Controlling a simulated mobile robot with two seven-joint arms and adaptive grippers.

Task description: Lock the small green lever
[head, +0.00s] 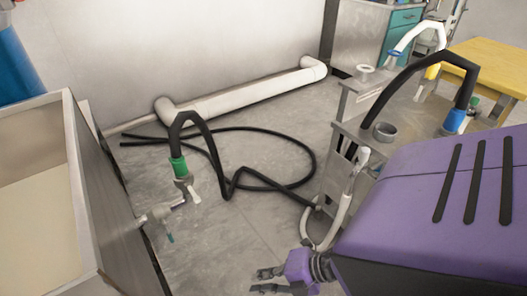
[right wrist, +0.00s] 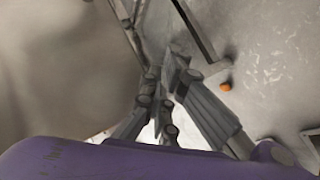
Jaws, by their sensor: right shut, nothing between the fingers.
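A small teal-green lever (head: 169,238) hangs below a grey pipe fitting (head: 160,213) on the side of the big bin at the left. Above it, a green collar (head: 179,166) joins a black hose to a grey cam-type fitting (head: 187,190) that points down. I cannot tell whether either lever is locked. My right gripper (head: 258,281) is low at the bottom centre, to the right of and apart from the lever. In the right wrist view its fingers (right wrist: 168,82) are together and empty. The green lever is not recognizable in that view. My left gripper is out of view.
The bin (head: 86,185) fills the left edge. Black hose (head: 300,145) loops over the floor, with a white pipe (head: 240,92) along the wall. A metal stand (head: 345,140) with hoses is at the right. A small orange object (right wrist: 226,86) shows in the wrist view.

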